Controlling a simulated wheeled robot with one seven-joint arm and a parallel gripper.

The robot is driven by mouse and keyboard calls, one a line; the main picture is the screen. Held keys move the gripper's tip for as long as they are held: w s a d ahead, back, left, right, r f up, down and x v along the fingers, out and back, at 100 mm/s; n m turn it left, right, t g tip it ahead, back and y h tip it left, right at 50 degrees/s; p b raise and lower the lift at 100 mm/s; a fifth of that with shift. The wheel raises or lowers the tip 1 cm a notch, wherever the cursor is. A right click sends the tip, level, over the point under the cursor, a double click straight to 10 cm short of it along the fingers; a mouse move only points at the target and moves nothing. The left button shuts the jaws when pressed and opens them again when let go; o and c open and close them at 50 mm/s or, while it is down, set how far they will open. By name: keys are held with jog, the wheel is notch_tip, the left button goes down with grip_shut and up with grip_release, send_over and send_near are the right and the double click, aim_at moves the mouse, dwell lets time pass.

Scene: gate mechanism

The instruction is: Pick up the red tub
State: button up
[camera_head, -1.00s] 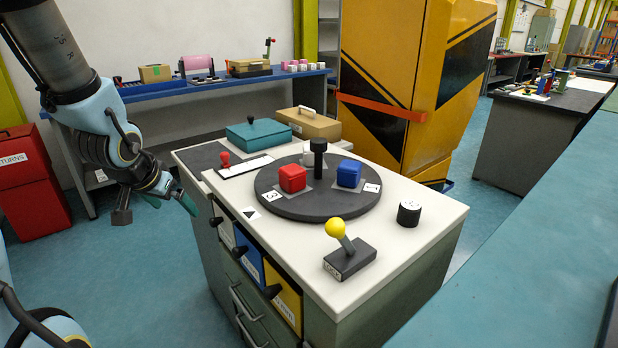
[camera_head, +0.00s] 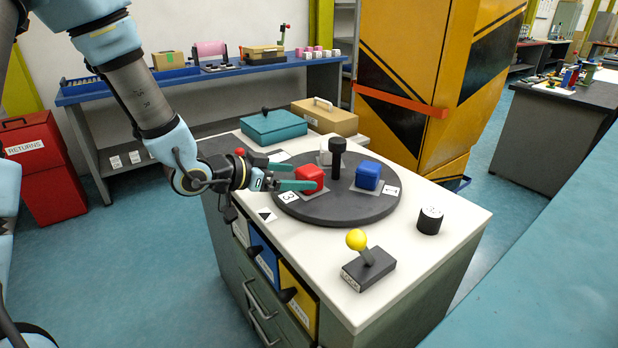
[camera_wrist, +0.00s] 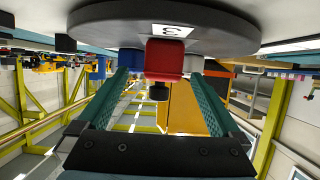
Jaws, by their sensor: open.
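The red tub (camera_head: 310,181) sits on a grey square near the "3" label, at the left front of the dark round turntable (camera_head: 345,209). My gripper (camera_head: 300,178) is level with it at its left side, teal fingers pointing at it. In the wrist view, which is upside down, the red tub (camera_wrist: 164,60) shows between the ends of my open fingers (camera_wrist: 160,76), with a gap on each side. Whether a finger touches the tub cannot be told. The blue tub (camera_head: 368,175) stands on the turntable's right side, by the "1" label.
A black post (camera_head: 337,158) rises from the turntable's middle, with a whitish block behind. A yellow-knobbed lever (camera_head: 367,262) and a black cylinder (camera_head: 430,220) stand on the worktop's front and right. A teal box (camera_head: 274,131) stands behind.

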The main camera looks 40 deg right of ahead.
aim_at(300, 173)
jog(key=p+x, duration=0.1)
jog(key=x, duration=0.4)
jog(key=shift+w+d+r+p, duration=0.15)
jog(key=shift+w+r+p, duration=0.1)
jog(key=shift+p, duration=0.15)
jog(key=shift+c, duration=0.2)
jog(key=c, duration=1.5)
